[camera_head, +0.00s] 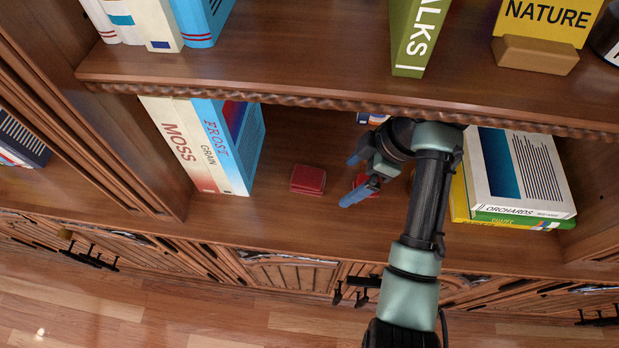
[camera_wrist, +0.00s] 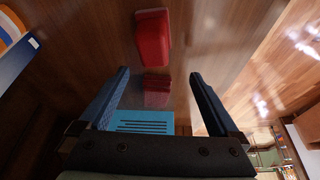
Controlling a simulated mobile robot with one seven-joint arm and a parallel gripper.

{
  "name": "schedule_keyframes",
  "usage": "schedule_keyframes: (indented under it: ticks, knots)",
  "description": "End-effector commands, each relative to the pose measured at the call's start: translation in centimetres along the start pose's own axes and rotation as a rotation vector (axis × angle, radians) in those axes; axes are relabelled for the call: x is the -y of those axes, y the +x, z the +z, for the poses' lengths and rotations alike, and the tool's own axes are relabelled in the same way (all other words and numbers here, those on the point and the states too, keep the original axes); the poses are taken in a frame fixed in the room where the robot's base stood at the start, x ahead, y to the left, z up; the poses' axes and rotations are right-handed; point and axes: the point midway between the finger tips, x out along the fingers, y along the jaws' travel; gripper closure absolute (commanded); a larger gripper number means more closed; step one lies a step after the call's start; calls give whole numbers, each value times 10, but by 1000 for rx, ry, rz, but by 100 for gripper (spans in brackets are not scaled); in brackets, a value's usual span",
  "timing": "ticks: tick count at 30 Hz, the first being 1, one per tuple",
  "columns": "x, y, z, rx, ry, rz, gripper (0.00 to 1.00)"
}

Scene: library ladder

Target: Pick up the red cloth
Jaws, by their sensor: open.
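Two small red things lie on the lower shelf, and I cannot tell for certain which is the cloth. One is a flat, rounded red block (camera_head: 308,180) in the open left of my gripper; it shows beyond the fingertips in the wrist view (camera_wrist: 152,40). The other, a darker red piece (camera_wrist: 157,92), shows between the fingers in the wrist view. In the head view my gripper mostly hides it. My gripper (camera_head: 350,180) is open and empty, with its blue fingers pointing left, low over the shelf. Whether it touches anything is unclear. The wrist view shows both fingers (camera_wrist: 158,85) spread apart.
Upright books (camera_head: 205,145) stand to the left, and a stack of books (camera_head: 520,175) lies to the right. The upper shelf edge (camera_head: 330,100) overhangs the space. A blue flat thing with dark lines (camera_wrist: 140,120) lies near my gripper's base. Bare shelf is in front.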

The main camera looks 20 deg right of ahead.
Motion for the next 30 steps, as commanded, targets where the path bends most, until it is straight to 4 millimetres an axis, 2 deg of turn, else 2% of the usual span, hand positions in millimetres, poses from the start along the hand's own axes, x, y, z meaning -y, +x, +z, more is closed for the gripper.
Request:
schedule_keyframes:
  ticks: [3,10,15,21,29,30]
  knots:
    - [0,8,-15,-1,-2,1,3]
    - [0,14,-31,-1,-3,2,3]
    - [0,24,-59,-2,-4,1,3]
    - [0,49,-55,-1,2,0,3]
    - [0,52,-55,-1,1,2,3]
    - [0,52,-55,-1,1,2,6]
